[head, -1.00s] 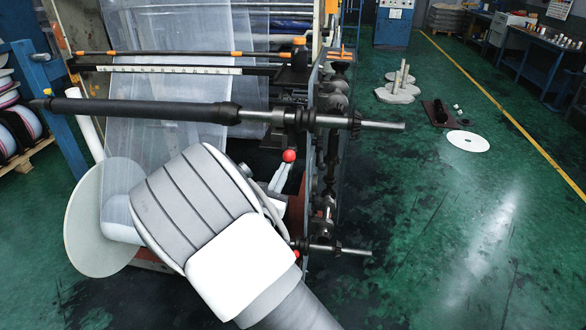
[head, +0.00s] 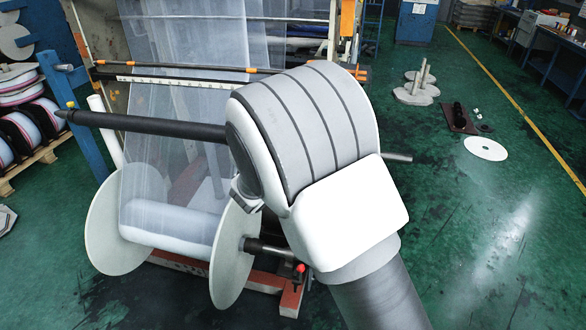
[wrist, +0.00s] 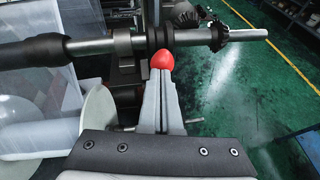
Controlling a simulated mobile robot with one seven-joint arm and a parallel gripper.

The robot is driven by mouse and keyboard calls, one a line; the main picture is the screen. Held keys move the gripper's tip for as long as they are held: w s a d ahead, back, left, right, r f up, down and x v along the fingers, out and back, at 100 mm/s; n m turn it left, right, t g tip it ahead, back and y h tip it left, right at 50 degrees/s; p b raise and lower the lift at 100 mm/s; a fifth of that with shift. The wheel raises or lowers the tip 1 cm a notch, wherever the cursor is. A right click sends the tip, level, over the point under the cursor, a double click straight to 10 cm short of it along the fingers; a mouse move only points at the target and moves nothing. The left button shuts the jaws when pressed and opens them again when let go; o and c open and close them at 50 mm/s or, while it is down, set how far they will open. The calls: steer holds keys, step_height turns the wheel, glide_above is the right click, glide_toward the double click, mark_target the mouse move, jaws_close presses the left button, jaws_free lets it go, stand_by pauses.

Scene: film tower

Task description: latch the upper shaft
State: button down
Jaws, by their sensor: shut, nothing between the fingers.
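The upper shaft (head: 150,125) runs level across the head view; my arm hides its bearing end. In the wrist view, the dark shaft (wrist: 35,50) passes through a grey bearing block (wrist: 123,52) to a bright steel end (wrist: 245,35). A red ball knob (wrist: 163,60) stands right in front of the shaft, beside the block. My gripper (wrist: 160,82) is shut, with its fingertips just under the knob; I cannot tell whether they touch it. The latch's lever is hidden, and I cannot tell whether it is closed. My gripper is hidden in the head view.
A lower shaft (head: 262,247) carries a film roll between pale discs (head: 232,262); another red knob (head: 300,268) is near its end. A gear (wrist: 182,12) sits above the upper shaft. The green floor at right is mostly clear, with a white disc (head: 486,148) lying there.

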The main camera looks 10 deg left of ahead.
steer(key=shift+w+d+r+b, duration=0.1)
steer(key=shift+w+r+b, duration=0.1)
steer(key=shift+w+r, duration=0.45)
steer(key=shift+w+r+b, duration=0.2)
steer(key=shift+w, duration=0.85)
steer(key=shift+w+d+r+b, duration=0.1)
steer(key=shift+w+r+b, duration=0.1)
steer(key=shift+w+r, duration=0.45)
steer(key=shift+w+f, duration=0.1)
steer(key=shift+w, duration=0.15)
steer(key=shift+w, duration=0.1)
